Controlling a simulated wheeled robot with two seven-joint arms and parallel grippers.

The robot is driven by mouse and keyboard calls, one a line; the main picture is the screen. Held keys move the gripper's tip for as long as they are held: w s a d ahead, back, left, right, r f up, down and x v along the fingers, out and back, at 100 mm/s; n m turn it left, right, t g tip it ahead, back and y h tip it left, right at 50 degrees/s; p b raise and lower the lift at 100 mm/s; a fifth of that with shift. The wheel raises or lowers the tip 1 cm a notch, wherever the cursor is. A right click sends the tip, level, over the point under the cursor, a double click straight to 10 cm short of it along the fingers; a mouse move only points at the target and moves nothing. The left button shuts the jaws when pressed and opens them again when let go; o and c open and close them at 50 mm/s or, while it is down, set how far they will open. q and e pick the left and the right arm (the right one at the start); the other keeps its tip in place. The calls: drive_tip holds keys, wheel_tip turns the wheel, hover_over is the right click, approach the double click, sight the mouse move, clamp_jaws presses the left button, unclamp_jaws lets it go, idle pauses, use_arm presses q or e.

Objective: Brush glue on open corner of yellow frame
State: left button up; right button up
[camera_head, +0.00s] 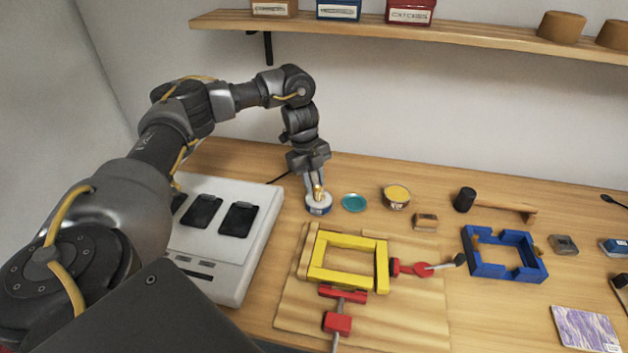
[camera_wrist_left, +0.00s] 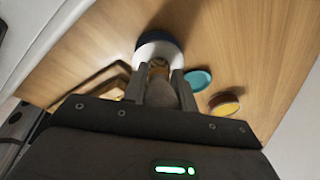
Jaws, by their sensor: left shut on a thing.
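The yellow frame (camera_head: 348,241) lies on a wooden board (camera_head: 430,335) in the middle of the table, with a red clamp (camera_head: 337,322) at its near side and another red clamp (camera_head: 410,268) at its right side. I cannot tell which corner is open. My left gripper (camera_head: 317,190) points down and is shut on a brush (camera_head: 319,192), of which only a small tan part shows. The brush is at the mouth of a white and blue glue jar (camera_head: 318,209); its tip is hidden. The jar (camera_wrist_left: 158,46) and brush (camera_wrist_left: 159,69) also show in the left wrist view.
A teal lid (camera_head: 354,202) and a yellow-topped tin (camera_head: 396,195) stand right of the jar. A white device (camera_head: 225,265) stands left of the board. A blue frame (camera_head: 505,272) and a dark mallet (camera_head: 465,200) lie right. A shelf (camera_head: 460,35) runs above.

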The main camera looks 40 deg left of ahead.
use_arm(q)
drive_tip(key=shift+f+p, duration=0.1)
drive_tip(key=shift+p, duration=0.25)
idle(1.2)
drive_tip(key=p+v, duration=0.3)
drive_tip(key=p, duration=0.1)
drive_tip(key=d+p+v, duration=0.1)
drive_tip(key=p+v, duration=0.2)
drive_tip(key=v, duration=0.1)
drive_tip(key=shift+d+r+p, duration=0.25)
drive_tip(key=shift+p, duration=0.1)
drive_tip(key=shift+w+f, duration=0.1)
drive_tip(key=shift+n, duration=0.3)
idle(0.5)
